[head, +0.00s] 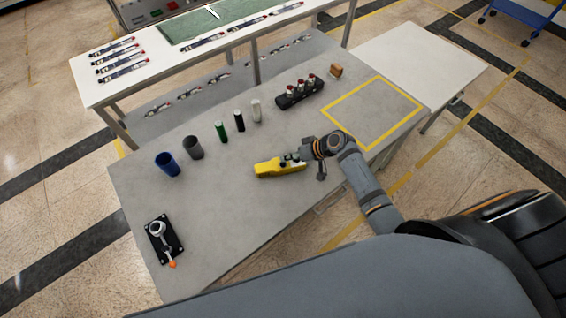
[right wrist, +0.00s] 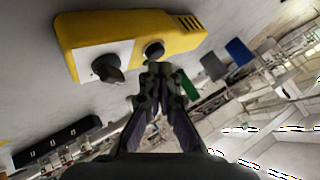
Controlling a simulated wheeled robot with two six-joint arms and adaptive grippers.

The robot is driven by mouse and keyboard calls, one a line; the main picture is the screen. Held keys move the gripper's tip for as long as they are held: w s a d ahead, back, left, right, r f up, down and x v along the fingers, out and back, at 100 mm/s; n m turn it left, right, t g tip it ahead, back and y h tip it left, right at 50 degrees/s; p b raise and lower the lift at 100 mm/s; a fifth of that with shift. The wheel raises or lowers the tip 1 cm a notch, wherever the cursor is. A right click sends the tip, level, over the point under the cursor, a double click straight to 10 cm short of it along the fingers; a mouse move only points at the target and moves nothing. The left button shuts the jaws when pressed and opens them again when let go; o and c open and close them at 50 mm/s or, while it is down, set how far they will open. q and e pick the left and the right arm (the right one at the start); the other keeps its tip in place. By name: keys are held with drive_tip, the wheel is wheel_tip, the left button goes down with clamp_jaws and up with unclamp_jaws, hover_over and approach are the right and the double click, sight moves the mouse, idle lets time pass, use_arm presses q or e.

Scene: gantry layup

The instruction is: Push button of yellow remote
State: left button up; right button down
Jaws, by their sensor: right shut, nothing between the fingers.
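The yellow remote (head: 268,169) lies on the grey table (head: 225,210). In the right wrist view the yellow remote (right wrist: 130,32) has a white panel with a black knob (right wrist: 107,69) and a round black button (right wrist: 153,50). My right gripper (head: 291,157) is at the remote's right part in the head view and hides some of its top. In the right wrist view my right gripper (right wrist: 160,69) is shut and empty, its tips right beside the black button. I cannot tell whether they touch it. My left gripper is not in view.
A blue cup (head: 167,165), a grey cup (head: 194,148) and green, black and white cylinders stand in a row behind the remote. A black holder (head: 299,93) and a brown block (head: 336,71) are farther back. A joystick box (head: 164,242) sits front left. The yellow-taped square (head: 372,110) is empty.

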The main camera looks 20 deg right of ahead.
sight(288, 164)
drive_tip(key=shift+f, duration=0.4)
drive_tip(key=shift+r, duration=0.4)
wheel_tip(288, 164, up, 6)
drive_tip(key=p, duration=0.6)
idle(0.4)
